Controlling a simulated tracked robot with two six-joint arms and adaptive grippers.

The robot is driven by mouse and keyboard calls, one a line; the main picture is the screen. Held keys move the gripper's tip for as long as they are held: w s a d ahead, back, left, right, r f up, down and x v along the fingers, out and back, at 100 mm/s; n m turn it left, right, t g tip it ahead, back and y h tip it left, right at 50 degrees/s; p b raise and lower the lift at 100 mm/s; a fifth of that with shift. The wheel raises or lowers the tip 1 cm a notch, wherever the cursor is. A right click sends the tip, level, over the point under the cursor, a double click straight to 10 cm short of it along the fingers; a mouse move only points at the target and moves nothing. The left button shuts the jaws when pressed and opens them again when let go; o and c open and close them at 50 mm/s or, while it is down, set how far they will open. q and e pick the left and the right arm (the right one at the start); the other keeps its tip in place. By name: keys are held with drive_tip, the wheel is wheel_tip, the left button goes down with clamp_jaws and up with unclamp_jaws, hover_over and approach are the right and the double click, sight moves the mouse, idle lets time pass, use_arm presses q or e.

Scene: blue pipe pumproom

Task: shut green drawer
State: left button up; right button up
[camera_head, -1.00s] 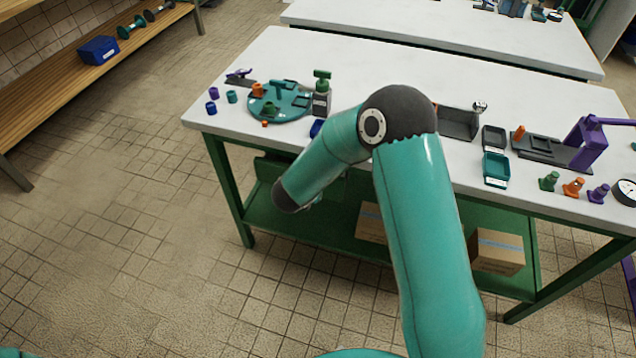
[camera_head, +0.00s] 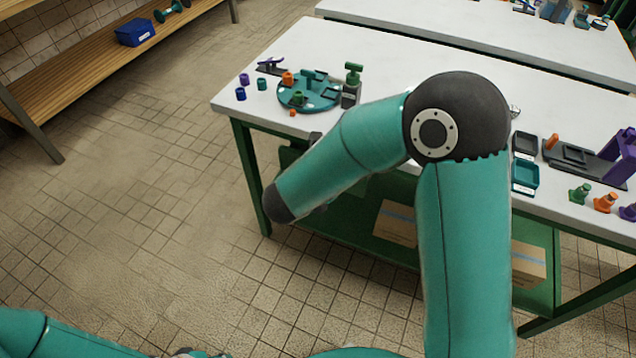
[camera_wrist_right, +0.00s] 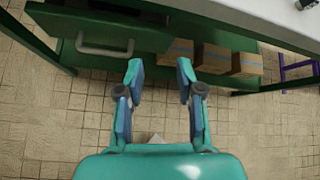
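The green drawer (camera_wrist_right: 115,30) is under the table's top in the right wrist view, at the upper left. Its dark green front has a grey bar handle (camera_wrist_right: 104,50). A dark gap shows behind the front's top edge, so it looks partly open. In the head view my right arm hides most of it. My right gripper (camera_wrist_right: 159,72) is open and empty, its fingers apart, below and right of the handle in the picture and not touching it. My left gripper is not in view; only my left arm shows at the head view's lower left.
A wooden bench (camera_head: 90,70) stands at left. The tiled floor between is clear.

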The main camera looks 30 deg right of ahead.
drive_tip(key=w+a+f+n+t+h+b, duration=0.1)
drive_tip(key=a+f+n+t+h+b, duration=0.25)
drive_tip(key=a+f+n+b, duration=0.45)
drive_tip(key=w+a+f+n+t+h+b, duration=0.1)
drive_tip(key=a+f+n+t+h+b, duration=0.25)
drive_tip(key=f+n+b, duration=0.6)
drive_tip(key=shift+w+d+r+m+b, duration=0.45)
drive_tip(key=shift+w+d+b, duration=0.25)
drive_tip(key=shift+w+d, duration=1.2)
drive_tip(key=shift+w+d+r+m+b, duration=0.35)
drive_tip(key=shift+w+d+b, duration=0.4)
drive_tip(key=shift+w+d, duration=1.1)
drive_tip(key=shift+w+d+r+m+b, duration=0.5)
drive_tip(key=shift+w+d, duration=0.65)
drive_tip(key=shift+d, duration=1.4)
drive_tip(key=shift+c, duration=0.4)
clamp_jaws()
